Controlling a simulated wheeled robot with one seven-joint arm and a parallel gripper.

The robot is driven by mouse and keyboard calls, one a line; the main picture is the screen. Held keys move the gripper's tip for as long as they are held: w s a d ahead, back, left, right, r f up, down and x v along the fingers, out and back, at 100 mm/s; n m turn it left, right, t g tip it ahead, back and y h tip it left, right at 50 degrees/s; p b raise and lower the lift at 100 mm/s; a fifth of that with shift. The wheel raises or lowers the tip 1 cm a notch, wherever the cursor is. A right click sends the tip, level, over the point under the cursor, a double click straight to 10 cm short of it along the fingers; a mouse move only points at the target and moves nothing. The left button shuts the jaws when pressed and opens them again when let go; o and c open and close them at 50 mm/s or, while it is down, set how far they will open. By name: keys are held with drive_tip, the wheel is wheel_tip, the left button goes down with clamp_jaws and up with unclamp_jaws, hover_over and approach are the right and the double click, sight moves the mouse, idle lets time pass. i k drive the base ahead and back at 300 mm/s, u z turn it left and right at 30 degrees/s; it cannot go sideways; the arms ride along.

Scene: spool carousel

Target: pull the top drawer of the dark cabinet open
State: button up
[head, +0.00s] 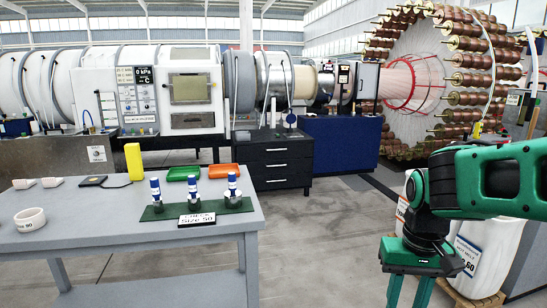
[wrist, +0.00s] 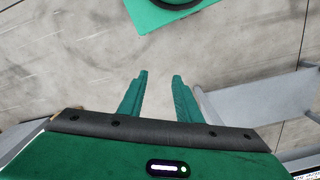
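The dark cabinet (head: 281,179) stands on the floor beyond the table in the head view, with several drawers and pale bar handles. Its top drawer (head: 275,151) looks shut. My gripper (head: 411,290) is at the lower right of the head view, pointing down, well to the right of and nearer than the cabinet. In the wrist view my gripper (wrist: 161,80) has its two green fingers apart with nothing between them, above bare floor. The cabinet does not show in the wrist view.
A grey table (head: 100,236) fills the lower left, with blue-capped items on a green mat (head: 215,208) and trays. A blue cabinet (head: 340,146) stands right of the dark one. White bins (head: 476,257) stand behind my arm. Floor (head: 330,235) between is clear.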

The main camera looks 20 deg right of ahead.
sight(256, 152)
drive_tip(key=z, duration=0.45)
drive_tip(key=i, duration=1.6)
drive_tip(key=z, duration=0.85)
drive_tip(key=i, duration=2.65)
drive_tip(key=u, duration=0.25)
drive_tip(key=i, duration=1.25)
drive_tip(key=u, duration=0.5)
drive_tip(key=i, duration=1)
drive_tip(key=u, duration=0.35)
